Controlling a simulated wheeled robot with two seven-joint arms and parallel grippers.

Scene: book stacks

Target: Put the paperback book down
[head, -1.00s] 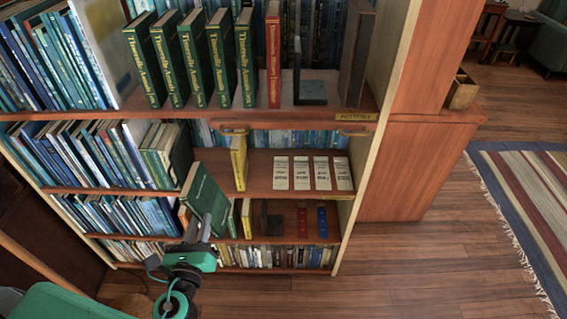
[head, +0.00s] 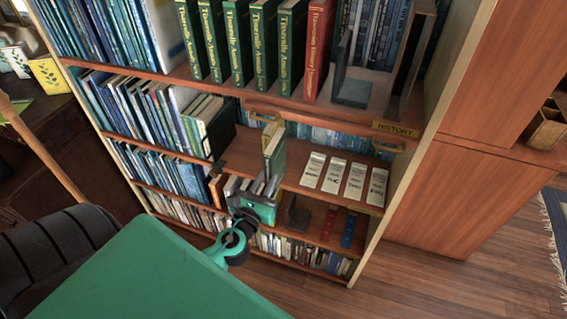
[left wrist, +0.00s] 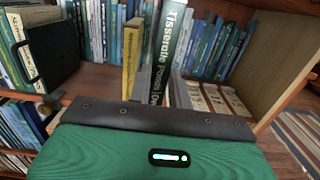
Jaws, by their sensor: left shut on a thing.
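The paperback book is a green book (head: 277,160) with a white title on its spine. It stands about upright at the middle shelf (head: 240,158), and its spine also shows in the left wrist view (left wrist: 172,38). My left gripper (head: 266,184) is shut on the lower part of this book, with one grey finger on each side in the left wrist view (left wrist: 162,88). The book's lower end is hidden by the gripper, so I cannot tell whether it rests on the shelf. A yellow book (left wrist: 132,50) stands just left of it. My right gripper is not in view.
White booklets (head: 355,181) lie on the middle shelf to the right. A dark bookend (left wrist: 42,55) and packed books stand to the left. Green volumes and a red book (head: 319,50) stand on the shelf above. Some bare shelf shows left of the yellow book.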

